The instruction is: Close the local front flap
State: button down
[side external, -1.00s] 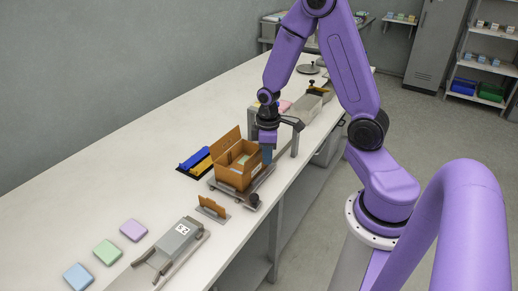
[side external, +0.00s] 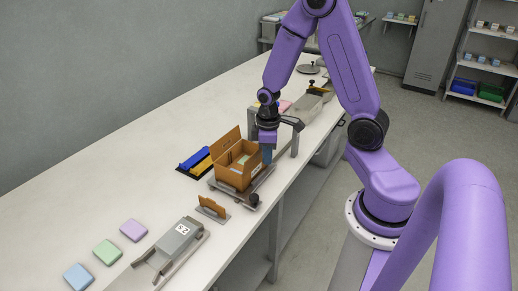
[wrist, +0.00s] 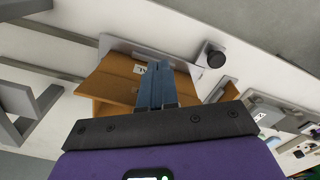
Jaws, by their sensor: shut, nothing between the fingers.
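An orange-brown cardboard box (side external: 231,174) stands on a grey fixture on the bench, with one flap (side external: 226,146) raised at its far left side. Something pale green lies inside it. In the wrist view the box (wrist: 115,82) shows a broad brown panel with a white label, partly hidden behind my fingers. My gripper (side external: 267,157) is shut and empty, pointing down at the box's right side. Its blue fingers (wrist: 154,84) lie together over the box edge in the wrist view; I cannot tell whether they touch the cardboard.
A grey frame (side external: 295,140) stands close behind my gripper. A dark knob (side external: 253,200) sits at the fixture's near end. A small brown plate on a stand (side external: 212,208) and a grey device (side external: 178,240) are nearer. Blue and yellow blocks (side external: 196,160) lie left of the box.

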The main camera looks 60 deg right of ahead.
aim_at(258, 150)
jog(key=shift+w, duration=1.55)
jog(key=shift+s+r, duration=0.3)
jog(key=shift+r, duration=0.6)
jog(key=shift+s+r, duration=0.25)
jog(key=shift+r, duration=0.65)
jog(key=w+f, duration=0.3)
jog(key=w, duration=0.2)
jog(key=shift+f, duration=0.15)
dwell(0.8)
